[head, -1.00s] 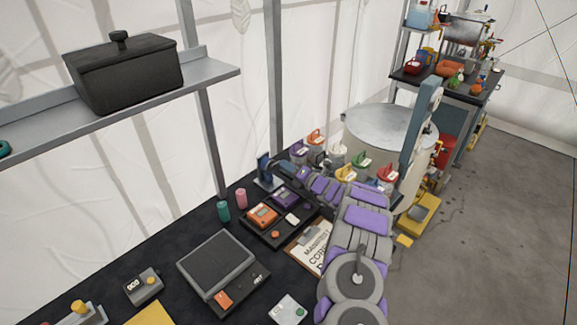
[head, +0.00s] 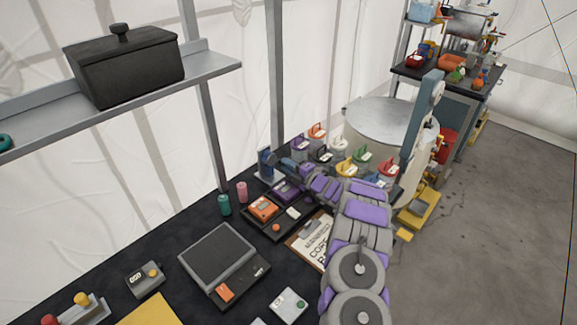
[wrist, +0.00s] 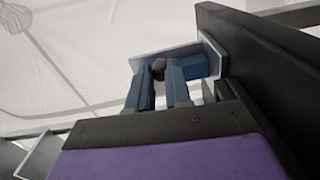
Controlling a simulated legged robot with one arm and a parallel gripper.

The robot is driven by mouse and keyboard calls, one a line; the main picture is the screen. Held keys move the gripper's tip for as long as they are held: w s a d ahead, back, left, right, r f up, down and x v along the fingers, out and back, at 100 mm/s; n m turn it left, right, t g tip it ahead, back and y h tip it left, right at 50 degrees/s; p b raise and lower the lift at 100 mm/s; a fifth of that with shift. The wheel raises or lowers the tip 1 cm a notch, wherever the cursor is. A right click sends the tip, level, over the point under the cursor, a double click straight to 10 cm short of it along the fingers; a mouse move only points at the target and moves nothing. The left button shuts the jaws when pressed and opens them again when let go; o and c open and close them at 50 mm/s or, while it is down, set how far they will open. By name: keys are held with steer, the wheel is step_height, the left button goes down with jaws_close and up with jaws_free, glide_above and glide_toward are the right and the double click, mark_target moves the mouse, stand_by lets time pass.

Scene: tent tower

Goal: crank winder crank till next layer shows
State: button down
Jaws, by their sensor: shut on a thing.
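The winder (head: 265,163) is a small upright dark-blue device at the back edge of the black table, near the tent wall. In the wrist view a grey plate with a blue block (wrist: 196,66) shows beyond my fingers. My gripper (wrist: 157,80) is shut on a small dark round knob (wrist: 158,68), which looks like the crank's handle. In the head view my gripper (head: 276,160) is at the winder's right side. My fingers hide part of the crank, and no layer can be made out in either view.
A black tray (head: 268,233) with orange and purple devices lies in front of the winder. Colored-lidded tubs (head: 346,168) stand to its right, beside a large drum (head: 385,125). Pink (head: 242,192) and teal (head: 224,205) cylinders stand left of the tray.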

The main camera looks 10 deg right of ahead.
stand_by(0.3)
steer(key=c, duration=1.1)
jaws_free()
steer(key=shift+a, duration=0.1)
steer(key=shift+o, duration=0.2)
steer(key=p+v, duration=0.3)
steer(key=v, duration=1.4)
steer(key=shift+s+d, duration=0.1)
steer(key=shift+d, duration=0.1)
